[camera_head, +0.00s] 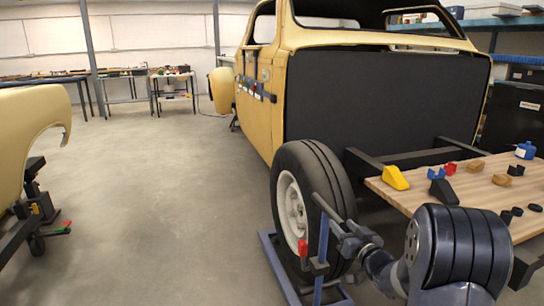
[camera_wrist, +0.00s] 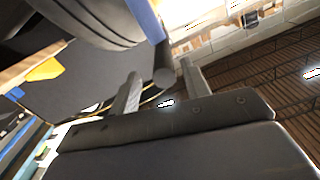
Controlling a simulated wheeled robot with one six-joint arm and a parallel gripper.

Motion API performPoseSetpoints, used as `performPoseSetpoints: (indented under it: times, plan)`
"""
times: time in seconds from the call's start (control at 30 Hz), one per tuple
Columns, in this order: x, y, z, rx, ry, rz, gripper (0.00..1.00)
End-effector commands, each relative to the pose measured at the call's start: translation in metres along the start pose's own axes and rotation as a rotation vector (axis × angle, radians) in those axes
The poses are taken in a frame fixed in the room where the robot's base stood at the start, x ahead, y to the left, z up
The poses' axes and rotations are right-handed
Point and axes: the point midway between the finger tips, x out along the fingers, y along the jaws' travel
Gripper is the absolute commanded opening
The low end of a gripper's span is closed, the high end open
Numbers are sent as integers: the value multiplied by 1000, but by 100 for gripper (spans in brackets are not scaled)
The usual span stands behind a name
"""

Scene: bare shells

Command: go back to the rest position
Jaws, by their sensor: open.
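My gripper (camera_head: 322,230) is at the end of my arm, low in the front of the head view, beside the dark tyre (camera_head: 322,178) of the yellow car body. Its jaws are open, with two grey fingers spread in the wrist view (camera_wrist: 160,72). A blue post (camera_head: 322,245) stands close to the fingers. In the wrist view a blue bar with a grey round end (camera_wrist: 163,68) shows between the fingertips; I cannot tell whether it touches them. I see nothing gripped.
A wooden board (camera_head: 490,192) at the right carries a yellow wedge (camera_head: 395,178), a blue pot (camera_head: 525,150) and several small parts. A yellow shell (camera_head: 30,110) on a dark stand is at the left. The grey floor (camera_head: 150,200) between is clear. Tables line the back wall.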

Motion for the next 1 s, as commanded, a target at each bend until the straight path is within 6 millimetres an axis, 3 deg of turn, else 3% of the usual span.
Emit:
performPoseSetpoints:
  times: [0.1,0.33,1.0]
  plan:
    - [22,-1,2,0,-1,-2,45]
    - [46,-1,1,1,0,-2,45]
    - [45,-14,-4,-6,8,-1,45]
